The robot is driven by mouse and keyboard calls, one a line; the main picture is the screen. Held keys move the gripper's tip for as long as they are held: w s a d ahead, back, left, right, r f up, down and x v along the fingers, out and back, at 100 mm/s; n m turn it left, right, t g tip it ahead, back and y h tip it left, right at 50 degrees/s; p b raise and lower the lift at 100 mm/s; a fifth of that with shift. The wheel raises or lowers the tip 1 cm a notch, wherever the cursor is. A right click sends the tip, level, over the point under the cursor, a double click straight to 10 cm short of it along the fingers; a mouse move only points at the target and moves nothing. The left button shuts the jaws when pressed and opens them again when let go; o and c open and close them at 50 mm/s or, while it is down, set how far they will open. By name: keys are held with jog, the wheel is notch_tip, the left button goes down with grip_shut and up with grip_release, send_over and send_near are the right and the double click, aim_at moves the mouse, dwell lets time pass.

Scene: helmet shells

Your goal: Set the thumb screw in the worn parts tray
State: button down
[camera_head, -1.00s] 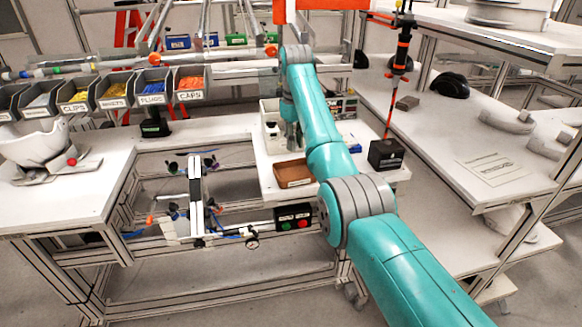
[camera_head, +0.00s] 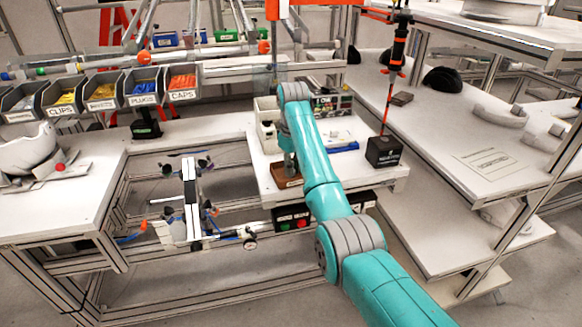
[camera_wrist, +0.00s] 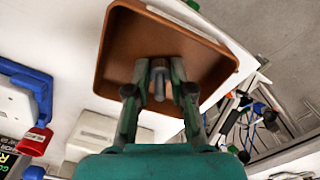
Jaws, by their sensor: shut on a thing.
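My gripper (camera_wrist: 159,76) is shut on a small grey thumb screw (camera_wrist: 158,88), which shows between the two fingertips in the wrist view. Behind them is the brown, square, shallow tray (camera_wrist: 180,32), whose visible floor is bare. The fingertips and screw overlap the tray in the picture; I cannot tell whether the screw touches its floor. In the head view the brown tray (camera_head: 288,183) sits at the left front of the white bench, partly hidden by my gripper (camera_head: 290,172). The screw cannot be made out there.
A black box (camera_head: 384,151) stands at the bench's right corner, with a blue item (camera_head: 343,146) left of it. A light bin (camera_head: 266,112) stands behind the tray. Labelled part bins (camera_head: 142,86) line the back left. A red-and-blue item (camera_wrist: 34,140) lies left in the wrist view.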

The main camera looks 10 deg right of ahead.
jog(key=c, duration=1)
grip_release()
jog(key=shift+f, duration=0.1)
